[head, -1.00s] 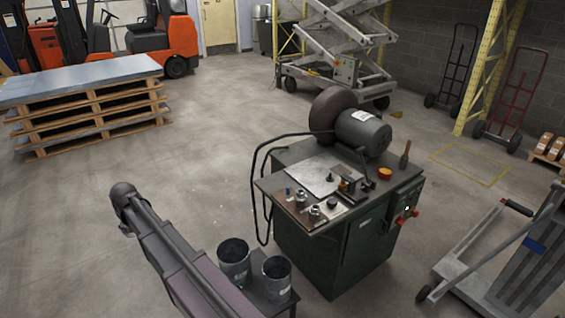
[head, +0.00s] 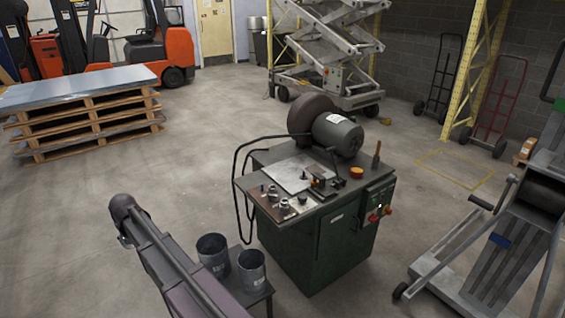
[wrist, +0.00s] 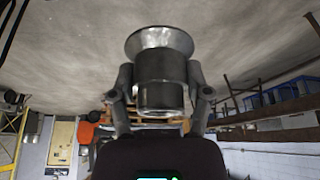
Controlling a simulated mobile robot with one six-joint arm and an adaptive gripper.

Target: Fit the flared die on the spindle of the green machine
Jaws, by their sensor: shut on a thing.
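The flared die (wrist: 160,72) is a grey metal piece with a wide flared rim above a darker cylinder in the wrist view. My gripper (wrist: 160,98) is shut on it, with one finger at each side of the cylinder. The head view does not show my gripper or the die. The green machine (head: 318,240) is a dark green cabinet with a motor (head: 338,134) and a round wheel at the back of its top. Several small metal parts stand on the front left of its top. I cannot tell which part is the spindle.
Two grey buckets (head: 252,270) stand on a low stand left of the machine. A wheeled grey metal frame (head: 500,262) is at the right. Stacked pallets with sheet metal (head: 80,88) are at the left back. Open floor (head: 190,150) lies between pallets and machine.

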